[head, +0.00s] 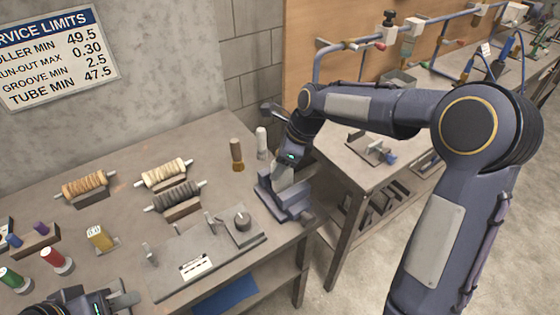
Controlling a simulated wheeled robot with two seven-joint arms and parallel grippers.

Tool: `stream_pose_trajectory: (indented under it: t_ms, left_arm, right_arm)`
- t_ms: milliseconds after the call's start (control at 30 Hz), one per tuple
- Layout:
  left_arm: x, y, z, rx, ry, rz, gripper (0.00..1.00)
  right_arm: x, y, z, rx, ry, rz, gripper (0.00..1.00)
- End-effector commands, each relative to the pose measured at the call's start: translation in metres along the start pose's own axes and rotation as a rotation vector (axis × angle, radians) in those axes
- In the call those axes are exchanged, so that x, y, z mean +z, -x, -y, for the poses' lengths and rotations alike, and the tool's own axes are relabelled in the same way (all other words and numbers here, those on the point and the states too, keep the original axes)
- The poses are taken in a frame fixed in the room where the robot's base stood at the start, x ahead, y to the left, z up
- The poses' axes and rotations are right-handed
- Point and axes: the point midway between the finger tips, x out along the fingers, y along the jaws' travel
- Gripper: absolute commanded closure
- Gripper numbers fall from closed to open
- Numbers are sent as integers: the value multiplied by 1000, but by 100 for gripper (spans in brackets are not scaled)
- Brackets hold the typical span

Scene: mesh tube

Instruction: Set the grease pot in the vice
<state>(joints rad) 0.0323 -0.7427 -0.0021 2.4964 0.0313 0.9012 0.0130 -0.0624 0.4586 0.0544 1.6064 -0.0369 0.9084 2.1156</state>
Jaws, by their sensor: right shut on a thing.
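The blue-grey vice (289,205) stands at the right end of the near bench, close to its corner. My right gripper (281,182) reaches down over the vice from the right, its fingers low at the jaws. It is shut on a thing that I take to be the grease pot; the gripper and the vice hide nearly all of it. I cannot tell whether it touches the vice jaws. My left gripper (124,299) is low at the bottom left edge, over the bench front, away from the vice. Its opening is unclear.
A brown-handled brush (237,152) and a white cylinder (262,142) stand just behind the vice. A grey plate with fixtures (207,258) lies left of it. Several rollers on stands (164,174) and coloured spools (57,261) fill the left. A second bench (350,155) stands beyond a gap.

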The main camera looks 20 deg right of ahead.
Motion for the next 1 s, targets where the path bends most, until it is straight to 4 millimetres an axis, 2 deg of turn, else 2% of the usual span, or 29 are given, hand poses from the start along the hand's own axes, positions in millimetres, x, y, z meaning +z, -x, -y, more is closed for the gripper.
stream_pose_trajectory:
  t_ms: [367, 400, 567, 833, 1000]
  left_arm:
    - [1, -2, 1, 0, 0, 0, 64]
    - [1, -2, 1, 0, 0, 0, 64]
    - [1, -2, 1, 0, 0, 0, 64]
    - [1, -2, 1, 0, 0, 0, 64]
    - [2, -4, 2, 0, 0, 0, 64]
  right_arm:
    - [-2, -4, 0, 0, 0, 1, 80]
    - [-1, -4, 0, 0, 0, 1, 43]
    - [-1, -4, 0, 0, 0, 1, 23]
    - [-2, -3, 0, 1, 0, -1, 23]
    - [-2, 14, 0, -3, 0, 1, 23]
